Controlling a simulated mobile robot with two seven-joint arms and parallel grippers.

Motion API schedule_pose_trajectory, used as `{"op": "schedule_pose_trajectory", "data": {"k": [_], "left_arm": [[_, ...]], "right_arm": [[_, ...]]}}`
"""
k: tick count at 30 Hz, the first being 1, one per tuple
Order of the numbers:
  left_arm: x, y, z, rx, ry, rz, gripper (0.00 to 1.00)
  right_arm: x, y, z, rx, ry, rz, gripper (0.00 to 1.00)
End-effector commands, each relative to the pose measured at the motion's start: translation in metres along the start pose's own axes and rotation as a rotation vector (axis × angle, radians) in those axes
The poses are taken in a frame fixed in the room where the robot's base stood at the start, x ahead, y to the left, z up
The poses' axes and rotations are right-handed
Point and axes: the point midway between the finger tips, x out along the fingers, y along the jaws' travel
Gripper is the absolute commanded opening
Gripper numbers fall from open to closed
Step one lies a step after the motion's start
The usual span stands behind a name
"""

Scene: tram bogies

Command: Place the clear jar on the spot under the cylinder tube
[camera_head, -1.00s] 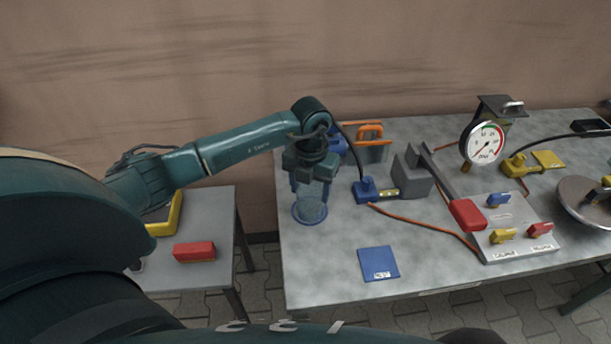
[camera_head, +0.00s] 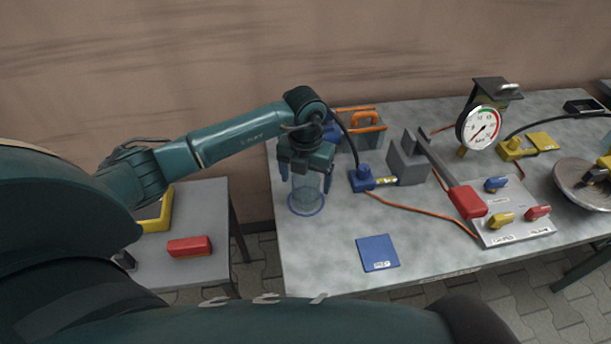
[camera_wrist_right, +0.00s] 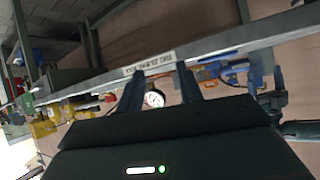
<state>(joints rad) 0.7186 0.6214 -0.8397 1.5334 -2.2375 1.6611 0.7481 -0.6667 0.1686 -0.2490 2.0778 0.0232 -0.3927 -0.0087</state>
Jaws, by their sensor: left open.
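The clear jar (camera_head: 306,188) stands upright inside a blue ring mark (camera_head: 307,209) near the left end of the grey table. My left gripper (camera_head: 306,176) is above and around the jar. Its fingers are apart, one on each side of the jar, and its body hides the jar's top. A blue part (camera_head: 331,131) shows just behind the gripper, mostly hidden; I cannot tell whether it belongs to the cylinder. In the right wrist view my right gripper (camera_wrist_right: 160,88) has its fingers apart with nothing held between them.
A blue pad (camera_head: 377,252) lies near the table's front edge. A blue fitting (camera_head: 362,179), a grey block (camera_head: 408,165) and a red-handled lever (camera_head: 467,202) stand right of the jar. A gauge (camera_head: 482,129) stands behind. A red box (camera_head: 189,246) lies on the side table.

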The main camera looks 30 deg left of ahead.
Motion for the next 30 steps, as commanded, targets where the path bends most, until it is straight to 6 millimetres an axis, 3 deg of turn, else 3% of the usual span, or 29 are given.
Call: {"op": "schedule_pose_trajectory", "data": {"k": [10, 21, 30], "left_arm": [[-0.011, 0.001, 0.001, 0.000, -0.003, 0.001, 0.81], [-0.087, 0.000, 0.001, 0.000, -0.006, 0.000, 0.81], [-0.121, 0.000, 0.000, -0.001, -0.001, 0.000, 0.81]], "right_arm": [[-0.002, -0.001, 0.000, 0.000, -0.003, -0.001, 0.36], [0.002, -0.001, 0.004, -0.003, 0.005, -0.005, 0.36], [0.002, -0.003, -0.001, -0.007, 0.020, -0.011, 0.36]]}}
